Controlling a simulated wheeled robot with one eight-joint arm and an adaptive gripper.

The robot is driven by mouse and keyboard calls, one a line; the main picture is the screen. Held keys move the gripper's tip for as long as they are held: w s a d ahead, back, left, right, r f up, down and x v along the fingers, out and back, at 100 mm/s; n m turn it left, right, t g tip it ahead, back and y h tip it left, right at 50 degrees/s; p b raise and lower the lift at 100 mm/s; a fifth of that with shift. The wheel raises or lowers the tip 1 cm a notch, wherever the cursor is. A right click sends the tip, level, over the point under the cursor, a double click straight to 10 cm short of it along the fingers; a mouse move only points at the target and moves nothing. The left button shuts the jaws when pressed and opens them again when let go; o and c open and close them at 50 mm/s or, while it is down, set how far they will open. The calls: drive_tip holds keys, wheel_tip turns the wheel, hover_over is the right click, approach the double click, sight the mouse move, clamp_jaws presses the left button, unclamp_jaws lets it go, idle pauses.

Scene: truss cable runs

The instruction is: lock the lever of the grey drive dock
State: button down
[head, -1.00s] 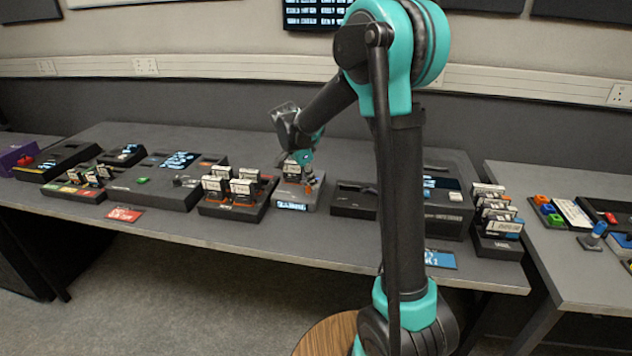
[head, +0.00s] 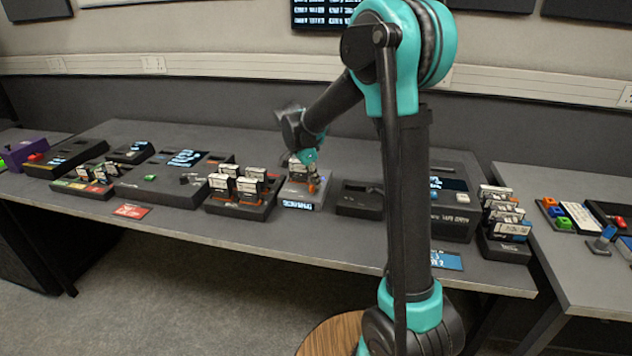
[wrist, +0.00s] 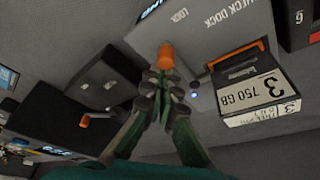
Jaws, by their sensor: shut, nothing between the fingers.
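The grey drive dock (head: 302,203) stands mid-table in the head view, with a lit display on its front. In the wrist view its grey top (wrist: 205,38) reads "CHECK DOCK", with "LOCK" printed near the lever. The lever's orange end (wrist: 166,57) is just beyond my fingertips; I cannot tell whether they touch it. A drive (wrist: 258,100) labelled "3 750 GB" stands in the dock, to the right of my fingers. My gripper (wrist: 160,82) is shut and empty. In the head view my gripper (head: 312,172) is over the dock and partly hides it.
A black rack of drives (head: 240,207) stands close on the dock's left. A black tray (head: 358,206) is close on its right. A second drive rack (head: 503,248) stands at the table's right end.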

drive_tip(key=d, duration=0.4)
drive_tip(key=shift+w, duration=0.35)
drive_tip(key=w+v, duration=0.1)
drive_tip(key=v, duration=0.9)
drive_tip(key=shift+s+a, duration=0.15)
drive_tip(key=shift+s, duration=0.05)
drive_tip(key=shift+s, duration=0.1)
